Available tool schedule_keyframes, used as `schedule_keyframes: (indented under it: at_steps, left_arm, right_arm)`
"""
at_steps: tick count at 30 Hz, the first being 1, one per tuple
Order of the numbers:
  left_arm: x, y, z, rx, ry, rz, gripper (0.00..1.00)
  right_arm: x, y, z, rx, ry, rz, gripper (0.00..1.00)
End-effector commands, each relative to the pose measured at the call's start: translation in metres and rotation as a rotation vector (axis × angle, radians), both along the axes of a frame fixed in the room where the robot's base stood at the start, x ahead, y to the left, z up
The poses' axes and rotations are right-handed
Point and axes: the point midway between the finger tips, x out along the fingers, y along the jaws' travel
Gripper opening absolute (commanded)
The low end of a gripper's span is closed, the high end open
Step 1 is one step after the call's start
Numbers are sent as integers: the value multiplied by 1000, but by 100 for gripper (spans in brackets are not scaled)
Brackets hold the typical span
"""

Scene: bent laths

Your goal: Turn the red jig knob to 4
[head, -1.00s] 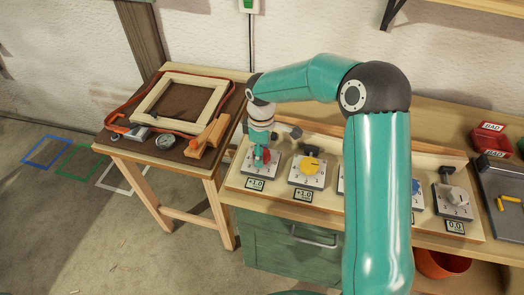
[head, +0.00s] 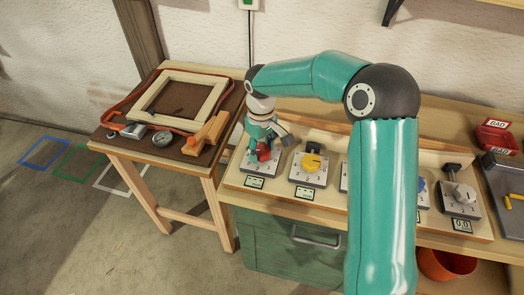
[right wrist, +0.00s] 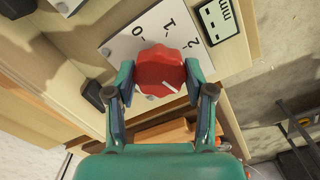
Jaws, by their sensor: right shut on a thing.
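The red jig knob (head: 264,152) is on the leftmost plate of the row on the bench. My right gripper (head: 261,146) reaches down over it and partly hides it. In the right wrist view the red knob (right wrist: 158,66) sits between my two fingers, one pressed on each side. The marks 0, 1 and 2 show on its white dial plate (right wrist: 125,42); other marks are hidden. A white line on the knob's face points to the lower right of that view. The knob's small display (right wrist: 218,20) shows dashes. My left gripper is not in view.
A yellow knob (head: 312,161) stands on the neighbouring plate, and a pale knob (head: 463,193) is at the right of the row. A side table (head: 120,152) on the left holds a wooden frame (head: 180,92) and tools. A red bin (head: 496,138) stands far right.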

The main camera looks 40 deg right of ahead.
Motion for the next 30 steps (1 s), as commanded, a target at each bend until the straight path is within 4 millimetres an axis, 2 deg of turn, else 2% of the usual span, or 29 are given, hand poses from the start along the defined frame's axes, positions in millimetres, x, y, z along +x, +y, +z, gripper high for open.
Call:
schedule_keyframes:
  at_steps: [12, 29, 30]
  left_arm:
    - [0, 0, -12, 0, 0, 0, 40]
    - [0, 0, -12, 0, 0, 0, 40]
    - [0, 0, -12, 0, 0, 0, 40]
  right_arm:
    - [3, 0, 2, 0, -11, -233, 18]
    - [3, 0, 3, 0, -12, -271, 18]
    - [3, 0, 3, 0, -12, -271, 58]
